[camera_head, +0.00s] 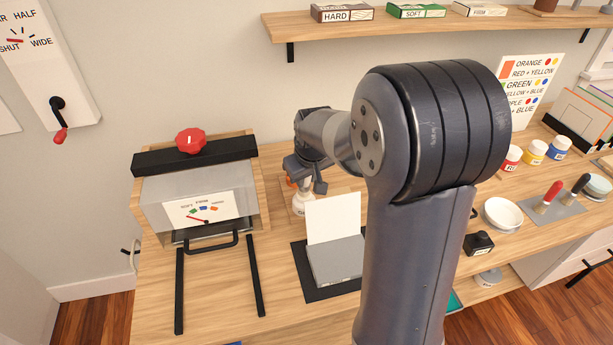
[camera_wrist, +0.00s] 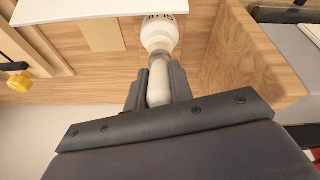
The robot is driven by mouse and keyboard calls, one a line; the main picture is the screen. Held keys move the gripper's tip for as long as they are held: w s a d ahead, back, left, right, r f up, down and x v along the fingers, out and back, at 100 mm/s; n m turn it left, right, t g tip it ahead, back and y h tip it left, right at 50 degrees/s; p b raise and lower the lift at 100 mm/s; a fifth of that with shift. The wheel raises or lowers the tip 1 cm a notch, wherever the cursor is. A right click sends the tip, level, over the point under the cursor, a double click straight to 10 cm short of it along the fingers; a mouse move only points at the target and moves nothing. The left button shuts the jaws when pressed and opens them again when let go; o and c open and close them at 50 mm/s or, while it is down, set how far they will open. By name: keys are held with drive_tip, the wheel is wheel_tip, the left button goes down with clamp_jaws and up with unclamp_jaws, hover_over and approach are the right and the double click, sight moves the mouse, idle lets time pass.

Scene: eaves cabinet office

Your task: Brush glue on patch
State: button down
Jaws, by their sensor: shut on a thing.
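My gripper (camera_head: 302,180) is at the back of the bench, behind a white sheet, partly hidden by my own arm. In the wrist view my gripper (camera_wrist: 158,78) is shut on a pale, rounded handle (camera_wrist: 158,88). The handle runs into the top of a white glue pot (camera_wrist: 158,36) with dark lettering. The pot also shows in the head view (camera_head: 301,206). Any bristles are hidden. A small tan strip (camera_wrist: 103,34) lies beside the pot, partly under a white sheet; I cannot tell whether it is the patch.
A white sheet (camera_head: 333,216) stands up behind a grey block (camera_head: 335,262) on a dark mat (camera_head: 311,286). A press with a red knob (camera_head: 190,140) stands left. Paint jars (camera_head: 535,151), a white bowl (camera_head: 502,214) and a black bottle (camera_head: 479,242) are right. A shelf (camera_head: 420,22) hangs above.

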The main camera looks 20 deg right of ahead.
drive_tip(key=shift+r+p, duration=2.25)
drive_tip(key=shift+r, duration=1.05)
